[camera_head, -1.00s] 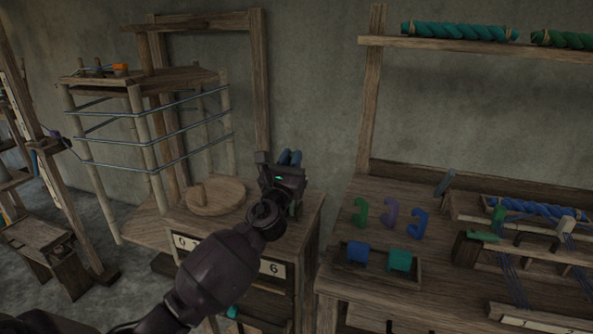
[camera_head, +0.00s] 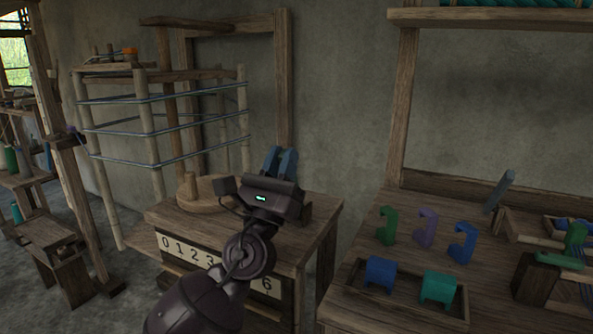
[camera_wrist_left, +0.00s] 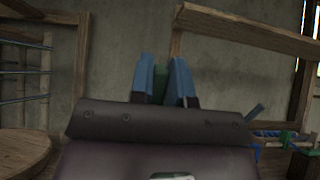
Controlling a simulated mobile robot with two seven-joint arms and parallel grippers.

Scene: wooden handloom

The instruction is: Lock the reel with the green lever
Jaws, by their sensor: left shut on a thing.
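The reel (camera_head: 147,128) is a frame of upright wooden posts wound with blue-grey yarn, at the left in the head view. Its posts also show at the left edge of the left wrist view (camera_wrist_left: 46,78). My left gripper (camera_head: 281,163) is to the right of the reel, in front of the wall and over the numbered cabinet. In the left wrist view its blue fingers are shut on a green piece (camera_wrist_left: 161,85). Only a narrow part of this piece shows, so I cannot tell its full shape or whether it is the lever. My right gripper is not in view.
The numbered cabinet (camera_head: 206,258) carries a round wooden disc with a peg (camera_head: 190,187). The bench (camera_head: 345,297) at right holds green (camera_head: 386,226), purple (camera_head: 427,226) and blue (camera_head: 463,243) hooks, and a tray with blue (camera_head: 380,273) and teal (camera_head: 438,289) blocks. A wooden post (camera_head: 284,90) stands behind my gripper.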

